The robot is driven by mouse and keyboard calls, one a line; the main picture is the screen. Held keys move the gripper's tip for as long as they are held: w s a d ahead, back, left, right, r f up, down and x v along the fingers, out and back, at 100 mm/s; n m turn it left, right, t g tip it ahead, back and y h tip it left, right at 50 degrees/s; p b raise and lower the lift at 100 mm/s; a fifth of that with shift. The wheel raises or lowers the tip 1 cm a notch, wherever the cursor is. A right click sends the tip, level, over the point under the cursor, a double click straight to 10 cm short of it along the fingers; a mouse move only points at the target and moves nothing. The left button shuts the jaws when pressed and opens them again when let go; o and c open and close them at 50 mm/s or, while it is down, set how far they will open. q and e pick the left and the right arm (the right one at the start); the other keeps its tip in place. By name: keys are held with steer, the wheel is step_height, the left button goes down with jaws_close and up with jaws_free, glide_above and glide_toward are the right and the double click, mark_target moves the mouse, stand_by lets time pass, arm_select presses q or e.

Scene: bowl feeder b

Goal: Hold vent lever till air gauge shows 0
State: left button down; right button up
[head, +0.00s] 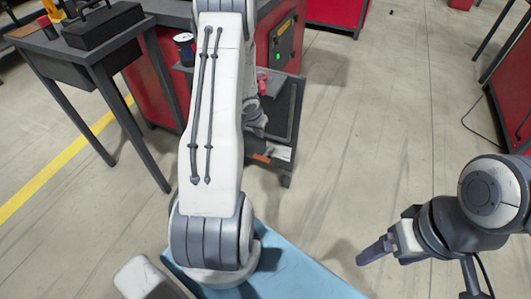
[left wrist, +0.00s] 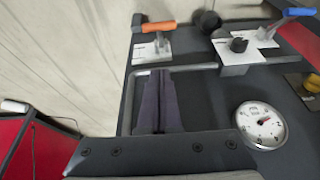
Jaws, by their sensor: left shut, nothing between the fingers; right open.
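A lever with an orange handle (left wrist: 158,27) stands on a white plate at the top left. A lever with a blue handle (left wrist: 300,13) is at the top right. I cannot tell which is the vent lever. My left gripper (left wrist: 158,103) is shut and empty, left of the gauge and apart from both handles. My right gripper (head: 375,250) is open and empty over the floor in the head view.
A black knob (left wrist: 238,45) on a white plate and a yellow part (left wrist: 304,82) are also on the panel. In the head view, my left arm hides much of the dark cart (head: 287,125). A side table (head: 90,40) stands left. The floor at right is mostly clear.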

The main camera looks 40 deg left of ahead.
arm_select(q)
steer(key=shift+a+f, duration=0.35)
steer(key=shift+f, duration=0.05)
arm_select(e)
steer(key=shift+w+f, duration=0.15)
steer(key=shift+w, duration=0.1)
arm_select(q)
steer(key=shift+w, duration=0.1)
steer(key=b, duration=0.5)
glide_above(263, 156)
step_height(263, 156, down, 10)
steer(key=shift+w+a+r, duration=0.1)
steer(key=f+b, duration=0.1)
steer(key=b, duration=0.1)
steer(key=s+f+b, duration=0.1)
steer(key=b, duration=0.1)
steer(key=shift+f, duration=0.2)
steer(key=shift+s+f+b, duration=0.3)
steer(key=shift+f+b, duration=0.15)
steer(key=shift+b, duration=0.4)
arm_select(e)
step_height(263, 156, down, 11)
